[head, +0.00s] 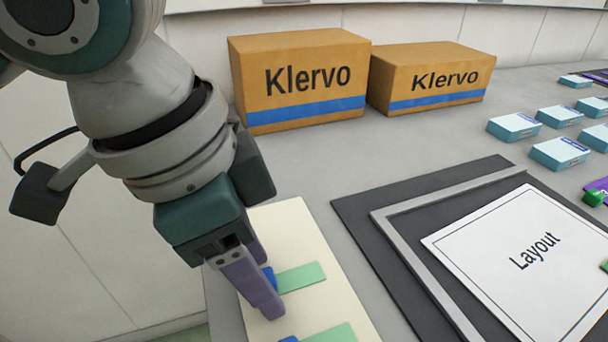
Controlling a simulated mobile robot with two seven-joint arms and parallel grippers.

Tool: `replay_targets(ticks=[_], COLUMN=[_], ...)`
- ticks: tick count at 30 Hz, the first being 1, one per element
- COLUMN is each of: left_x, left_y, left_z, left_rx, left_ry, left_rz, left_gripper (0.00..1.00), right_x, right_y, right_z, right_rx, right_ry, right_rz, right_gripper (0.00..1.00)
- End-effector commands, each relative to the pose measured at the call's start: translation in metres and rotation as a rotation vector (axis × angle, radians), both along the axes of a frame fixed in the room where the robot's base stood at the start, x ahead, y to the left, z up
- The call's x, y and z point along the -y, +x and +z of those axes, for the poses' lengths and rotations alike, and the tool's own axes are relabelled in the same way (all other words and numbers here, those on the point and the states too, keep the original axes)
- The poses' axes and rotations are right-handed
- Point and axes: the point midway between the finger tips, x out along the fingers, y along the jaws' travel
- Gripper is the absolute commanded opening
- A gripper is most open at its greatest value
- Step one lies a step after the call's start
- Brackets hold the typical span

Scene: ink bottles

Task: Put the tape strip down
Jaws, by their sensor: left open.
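A green tape strip (301,277) with a blue end (270,279) lies on a cream sheet (285,225). My left gripper (267,292) is open, with its purple fingers low at the strip's blue end. The near finger hides part of that end, and I cannot tell whether it touches it. A second green strip (332,333) with a blue end (289,339) lies nearer on the same sheet, cut off by the bottom edge. My right gripper is out of view.
Two orange Klervo boxes (300,85) (432,78) stand at the back. A dark mat (375,215) with a grey frame (402,232) and a white Layout sheet (500,230) lies to the right. Several small teal-and-white boxes (558,153) stand at the right. Grey table (400,140) is bare between.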

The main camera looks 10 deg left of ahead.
Motion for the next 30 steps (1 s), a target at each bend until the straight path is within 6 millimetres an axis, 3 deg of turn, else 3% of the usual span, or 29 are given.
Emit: replay_targets(ticks=[7,21,30], left_x=[0.0,-0.02,-0.024], left_y=[0.0,-0.012,-0.016], left_z=[0.008,0.104,0.122], left_rx=[0.002,0.004,0.0], left_ry=[-0.001,0.0,-0.002], left_rz=[-0.002,0.001,0.001], left_gripper=[0.56,0.56,0.56], right_x=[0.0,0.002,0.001], right_y=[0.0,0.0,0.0], right_z=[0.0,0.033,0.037], right_rx=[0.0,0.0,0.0], right_ry=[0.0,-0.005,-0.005], right_rz=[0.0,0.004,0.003], right_gripper=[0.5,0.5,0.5])
